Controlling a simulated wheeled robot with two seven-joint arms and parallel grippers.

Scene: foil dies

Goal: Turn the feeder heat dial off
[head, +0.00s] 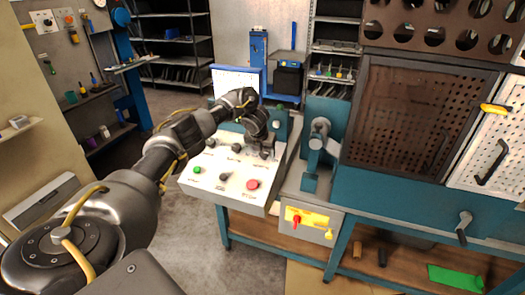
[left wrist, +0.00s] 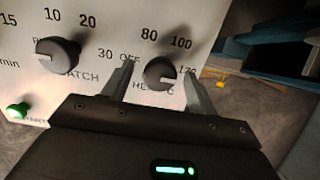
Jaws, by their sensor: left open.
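A white sloped control panel (head: 230,190) stands in the middle of the head view. My left gripper (head: 264,152) is over the panel's far right part. In the left wrist view its open fingers (left wrist: 157,80) stand on either side of this dial; I cannot tell whether they touch it. The dial's pointer setting is hard to read. My right gripper is out of view.
Another black dial (left wrist: 57,53), marked in minutes, sits left of the fingers, with a green button (left wrist: 18,110) below it. A red button (head: 252,184) is at the panel's near right. A teal machine with a perforated door (head: 395,115) stands to the right.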

